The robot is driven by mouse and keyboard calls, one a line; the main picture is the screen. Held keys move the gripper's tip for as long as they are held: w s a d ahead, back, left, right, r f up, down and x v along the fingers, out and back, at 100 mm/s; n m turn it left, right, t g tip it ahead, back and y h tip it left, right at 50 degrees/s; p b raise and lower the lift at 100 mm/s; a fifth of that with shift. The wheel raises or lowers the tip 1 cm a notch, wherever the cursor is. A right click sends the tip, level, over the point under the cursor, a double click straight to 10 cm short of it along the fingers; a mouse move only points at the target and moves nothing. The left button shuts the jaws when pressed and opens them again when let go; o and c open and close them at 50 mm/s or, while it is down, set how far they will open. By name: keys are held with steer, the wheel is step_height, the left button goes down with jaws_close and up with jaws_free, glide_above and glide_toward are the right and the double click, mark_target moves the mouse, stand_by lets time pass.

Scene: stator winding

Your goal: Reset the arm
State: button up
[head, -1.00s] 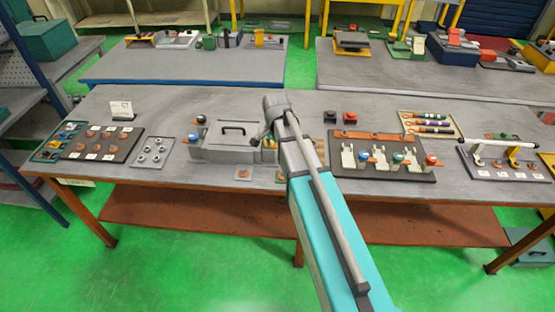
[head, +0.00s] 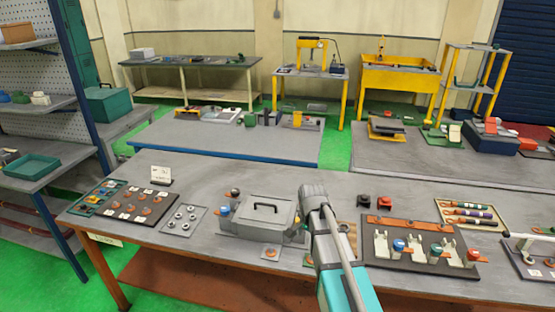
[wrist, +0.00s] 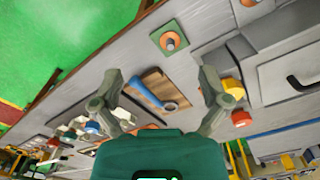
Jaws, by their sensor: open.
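My arm (head: 335,262) reaches up from the bottom of the head view over the front edge of the workbench (head: 200,168). My gripper is hidden behind the arm there. In the wrist view my gripper (wrist: 160,88) has its two fingers spread wide with nothing between them. Behind the fingers, on the bench, lie a brown wooden block (wrist: 158,90) and a blue-handled tool with a ring end (wrist: 150,95). My gripper appears to be above the bench, apart from these things.
A grey lidded box (head: 258,215) stands just left of my arm. A dark tray with white holders (head: 420,248) lies to the right. A plate of nuts (head: 184,221) and a board of copper-coloured parts (head: 132,203) lie at the left. Grey tables (head: 225,142) stand behind.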

steer(key=s+f+n+b, duration=0.1)
steer(key=s+n, duration=0.8)
steer(key=s, duration=0.4)
steer(key=shift+n, duration=0.4)
